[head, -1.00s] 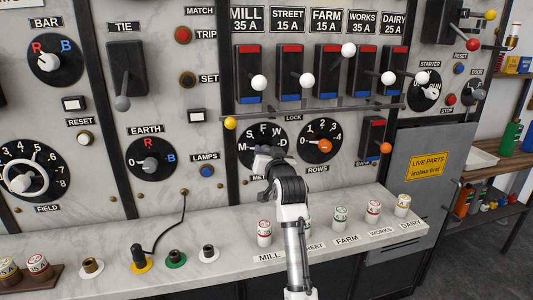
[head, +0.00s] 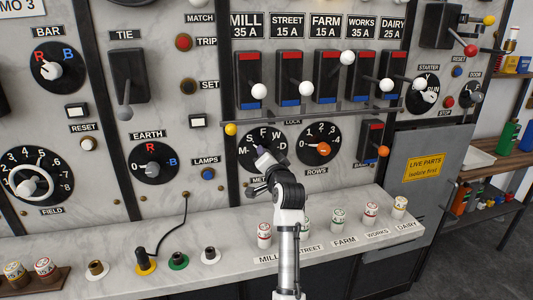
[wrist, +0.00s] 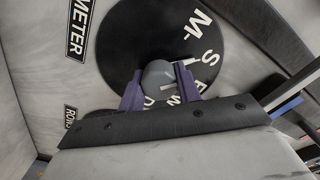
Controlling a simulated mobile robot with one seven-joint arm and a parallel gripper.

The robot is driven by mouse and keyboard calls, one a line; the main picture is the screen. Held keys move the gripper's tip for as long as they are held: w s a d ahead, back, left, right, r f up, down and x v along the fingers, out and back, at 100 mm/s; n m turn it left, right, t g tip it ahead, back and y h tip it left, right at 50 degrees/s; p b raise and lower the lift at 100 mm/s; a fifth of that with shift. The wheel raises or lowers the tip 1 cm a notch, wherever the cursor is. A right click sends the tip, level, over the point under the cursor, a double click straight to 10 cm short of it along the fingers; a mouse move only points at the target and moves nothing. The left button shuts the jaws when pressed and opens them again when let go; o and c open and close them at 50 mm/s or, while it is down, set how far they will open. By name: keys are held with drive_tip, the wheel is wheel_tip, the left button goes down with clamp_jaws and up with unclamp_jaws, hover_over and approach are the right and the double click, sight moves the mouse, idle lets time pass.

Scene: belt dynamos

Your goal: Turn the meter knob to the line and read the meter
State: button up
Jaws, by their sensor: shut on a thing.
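The meter dial (head: 250,139) is a round black disc with white letters M, S, F, W and D around it, left of the ROWS dial. The wrist view shows its black face (wrist: 130,45) close up, with the grey meter knob (wrist: 158,76) at its middle. My gripper (head: 260,153) reaches the dial from below and covers part of it. In the wrist view its purple fingers (wrist: 159,88) stand on either side of the knob, shut on it. No meter scale with a needle is in view.
The orange-knobbed ROWS dial (head: 318,144) sits just right. A horizontal lock bar (head: 320,117) with a yellow ball end runs above, below several white-balled switch levers. Several fuses (head: 264,236) stand on the marble ledge (head: 215,225) below. A black cable (head: 183,222) hangs to the left.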

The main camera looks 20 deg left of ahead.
drive_tip(key=shift+m, duration=0.6)
drive_tip(key=shift+p, duration=0.3)
drive_tip(key=o, duration=1)
drive_tip(key=shift+c, duration=0.2)
drive_tip(key=b+v, duration=0.4)
drive_tip(key=v, duration=1)
drive_tip(key=shift+w, duration=0.1)
